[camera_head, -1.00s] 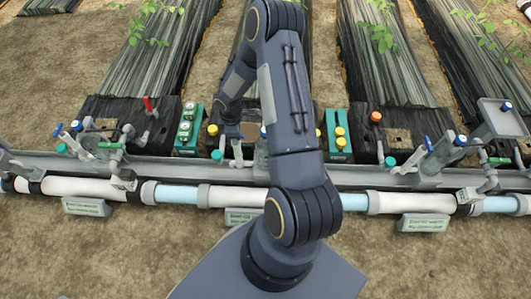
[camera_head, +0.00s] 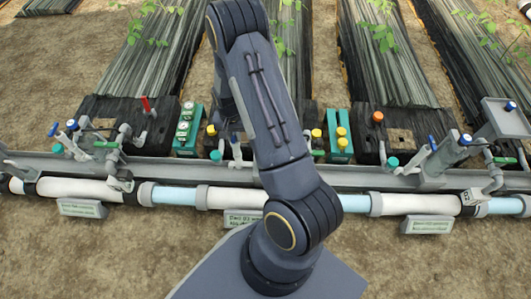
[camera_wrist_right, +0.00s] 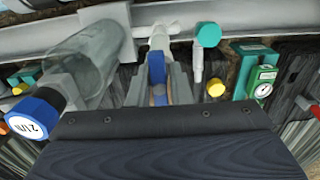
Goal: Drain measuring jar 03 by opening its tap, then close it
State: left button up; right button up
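In the right wrist view, the clear measuring jar (camera_wrist_right: 82,62) lies left of my right gripper (camera_wrist_right: 158,92), with a blue-capped knob (camera_wrist_right: 36,113) near it. A pale tap (camera_wrist_right: 160,42) with a blue lever (camera_wrist_right: 158,78) is straight ahead. The gripper's grey fingers stand apart on either side of the lever; firm contact is not visible. In the head view the tap (camera_head: 236,154) shows left of my right arm, which covers the jar and most of the gripper. The sign below (camera_head: 243,218) seems to read 03. My left gripper is out of view.
A teal knob (camera_wrist_right: 208,35) and a green gauge box (camera_wrist_right: 262,80) stand right of the tap in the wrist view. Similar jar stations stand at left and right along the grey rail (camera_head: 410,180). White pipe (camera_head: 85,188) runs in front; bare soil lies nearer.

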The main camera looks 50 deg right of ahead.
jog(key=o, duration=0.4)
notch_tip(320, 180, up, 10)
jog(key=p, duration=0.8)
jog(key=shift+r, duration=0.1)
